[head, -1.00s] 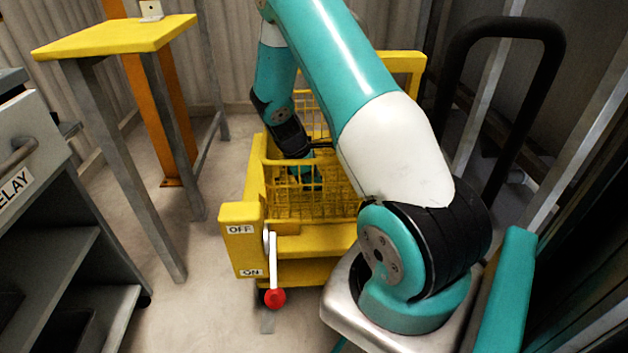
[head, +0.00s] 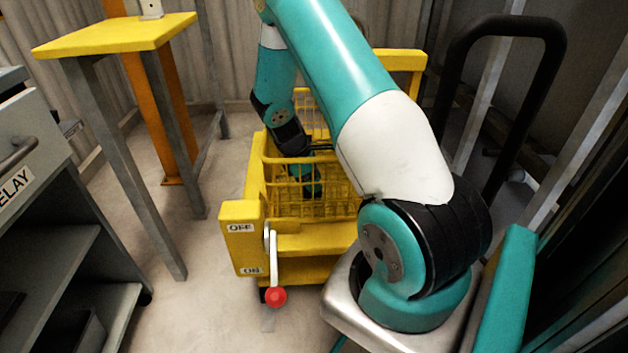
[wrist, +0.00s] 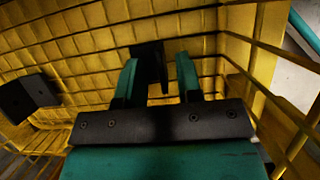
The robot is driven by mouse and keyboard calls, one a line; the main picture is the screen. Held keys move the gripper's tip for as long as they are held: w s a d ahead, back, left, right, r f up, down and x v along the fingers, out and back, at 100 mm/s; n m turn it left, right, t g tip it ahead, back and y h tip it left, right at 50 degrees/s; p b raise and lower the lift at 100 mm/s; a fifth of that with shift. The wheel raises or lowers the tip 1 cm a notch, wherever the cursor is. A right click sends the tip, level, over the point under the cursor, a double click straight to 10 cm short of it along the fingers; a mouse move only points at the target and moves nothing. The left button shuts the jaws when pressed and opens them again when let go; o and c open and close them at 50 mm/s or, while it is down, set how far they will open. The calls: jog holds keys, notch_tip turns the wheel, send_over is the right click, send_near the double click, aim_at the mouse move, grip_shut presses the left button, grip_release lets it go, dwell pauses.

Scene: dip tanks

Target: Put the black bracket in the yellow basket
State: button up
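The yellow basket (head: 310,207) is a wire-mesh basket on a yellow cart in the head view; its mesh walls (wrist: 95,45) fill the wrist view. My gripper (wrist: 157,72) points down inside it, its teal fingers apart. A black bracket (wrist: 150,62) stands between and just beyond the fingers, with a gap showing on the right finger's side. A second black piece (wrist: 28,96), with a small hole, is at the left in the basket. In the head view, mesh and my arm hide the fingertips and the black pieces.
A yellow-topped stand (head: 115,33) at the left carries a pale angled piece (head: 151,9). The cart front has an OFF/ON lever with a red knob (head: 275,296). A grey cabinet (head: 50,200) is at the left, a black tube frame (head: 545,100) at the right.

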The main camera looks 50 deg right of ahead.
jog(key=p+v, duration=0.6)
jog(key=v, duration=0.7)
jog(key=s+a+r+t+y, duration=0.1)
jog(key=a+r+t+y, duration=0.1)
jog(key=a+r, duration=0.6)
jog(key=s+a+r+t+y, duration=0.15)
jog(key=a+r, duration=0.25)
jog(key=a, duration=0.7)
jog(key=s+a+r+y, duration=0.2)
jog(key=s+a+r, duration=0.2)
jog(key=s+a, duration=0.4)
jog(key=s+a+r+m+y, duration=0.1)
jog(key=s+a+r, duration=0.3)
jog(key=s+a, duration=0.4)
jog(key=shift+s+y, duration=0.2)
jog(key=shift+y, duration=0.15)
jog(key=shift+d+r, duration=0.1)
